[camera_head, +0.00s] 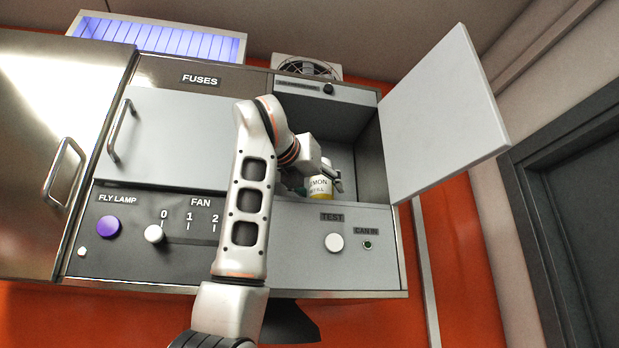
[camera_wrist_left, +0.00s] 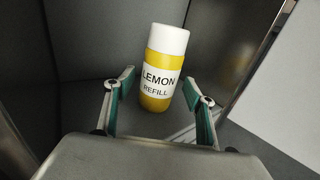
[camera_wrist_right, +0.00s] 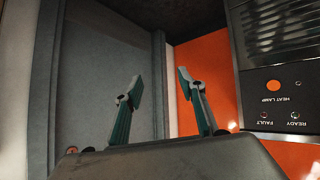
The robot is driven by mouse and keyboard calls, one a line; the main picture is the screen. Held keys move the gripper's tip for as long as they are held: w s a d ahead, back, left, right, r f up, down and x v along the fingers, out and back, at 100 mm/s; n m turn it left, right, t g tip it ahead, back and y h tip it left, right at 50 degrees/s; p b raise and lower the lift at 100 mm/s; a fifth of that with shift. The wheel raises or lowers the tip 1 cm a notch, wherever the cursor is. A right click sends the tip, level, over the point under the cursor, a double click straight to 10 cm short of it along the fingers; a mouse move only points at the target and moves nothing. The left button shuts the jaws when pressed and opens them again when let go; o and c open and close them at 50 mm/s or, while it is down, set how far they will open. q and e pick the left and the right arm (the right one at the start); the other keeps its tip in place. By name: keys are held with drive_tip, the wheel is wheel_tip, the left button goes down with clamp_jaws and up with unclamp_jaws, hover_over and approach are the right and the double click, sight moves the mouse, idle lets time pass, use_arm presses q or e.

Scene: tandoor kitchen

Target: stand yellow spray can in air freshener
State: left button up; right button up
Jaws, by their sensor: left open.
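The yellow spray can (camera_head: 320,187) has a white top and a "LEMON REFILL" label. It is in the open compartment of the air freshener (camera_head: 368,175), at the right of the wall unit. In the left wrist view the can (camera_wrist_left: 162,70) looks upright on the compartment floor. My left gripper (camera_wrist_left: 159,84) is open, with one finger on each side of the can and gaps visible beside it. In the head view my gripper and arm partly hide the can. My right gripper (camera_wrist_right: 160,85) is open and empty, seen only in the right wrist view.
The white compartment door (camera_head: 440,115) is swung open to the right. Below are a TEST button (camera_head: 334,242) and a CAN IN lamp (camera_head: 367,245). The FUSES door (camera_head: 180,135) is at the left. A heat lamp panel (camera_wrist_right: 280,100) shows in the right wrist view.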

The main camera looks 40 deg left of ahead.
use_arm(q)
drive_tip(key=b+v, duration=0.4)
drive_tip(key=v, duration=0.8)
use_arm(e)
drive_tip(key=shift+w+a+f+y, duration=0.2)
drive_tip(key=shift+w+a+f, duration=0.05)
drive_tip(key=shift+a+f, duration=0.25)
drive_tip(key=shift+w+a+f+y, duration=0.2)
drive_tip(key=shift+w+a+f, duration=0.05)
drive_tip(key=shift+a+f, duration=0.25)
drive_tip(key=shift+r, duration=0.1)
